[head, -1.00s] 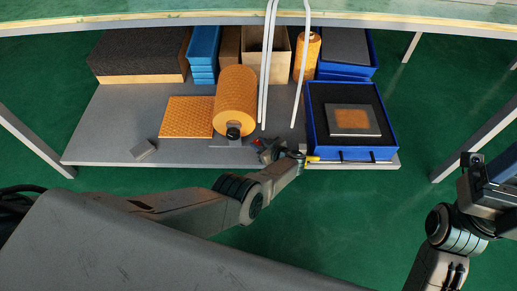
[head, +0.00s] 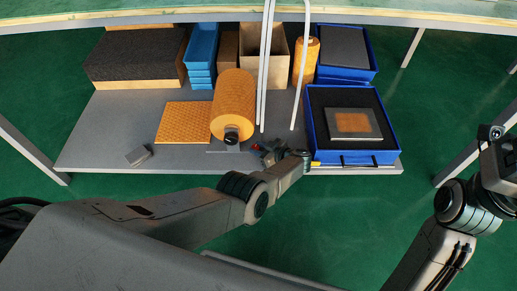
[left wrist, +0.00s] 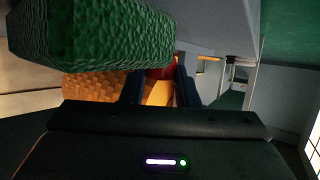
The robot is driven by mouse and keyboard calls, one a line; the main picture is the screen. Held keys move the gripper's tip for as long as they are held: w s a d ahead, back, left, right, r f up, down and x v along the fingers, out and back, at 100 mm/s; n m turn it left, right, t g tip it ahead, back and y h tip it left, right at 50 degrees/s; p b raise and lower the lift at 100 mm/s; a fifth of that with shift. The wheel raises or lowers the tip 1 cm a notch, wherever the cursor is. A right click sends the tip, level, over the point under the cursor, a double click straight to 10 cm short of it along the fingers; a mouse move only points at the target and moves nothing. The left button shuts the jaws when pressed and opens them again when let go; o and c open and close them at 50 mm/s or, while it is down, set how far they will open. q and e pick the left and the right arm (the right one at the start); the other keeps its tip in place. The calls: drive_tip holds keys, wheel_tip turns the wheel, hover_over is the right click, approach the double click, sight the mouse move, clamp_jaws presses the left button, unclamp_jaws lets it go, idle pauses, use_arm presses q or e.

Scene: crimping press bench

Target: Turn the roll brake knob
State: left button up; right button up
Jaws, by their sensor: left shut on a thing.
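The orange roll (head: 232,100) lies on the grey shelf, with a black round end piece (head: 231,135) at its front. My left gripper (head: 267,150) is just right of that end piece, its fingers pointing left. A small red part, seemingly the brake knob (head: 256,147), shows at its fingertips. In the left wrist view the red knob (left wrist: 160,72) lies between the two dark fingers (left wrist: 158,88), which are shut on it. Its turn angle cannot be read. My right gripper (head: 497,165) is at the right edge, partly cut off, its fingers unclear.
A blue tray (head: 312,130) with a dark foam insert and framed orange panel stands right of my left gripper. An orange textured sheet (head: 183,122) lies left of the roll. A small grey block (head: 138,156) is near the front edge.

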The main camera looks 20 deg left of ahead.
use_arm(q)
drive_tip(key=o, duration=1)
drive_tip(key=shift+c, duration=0.2)
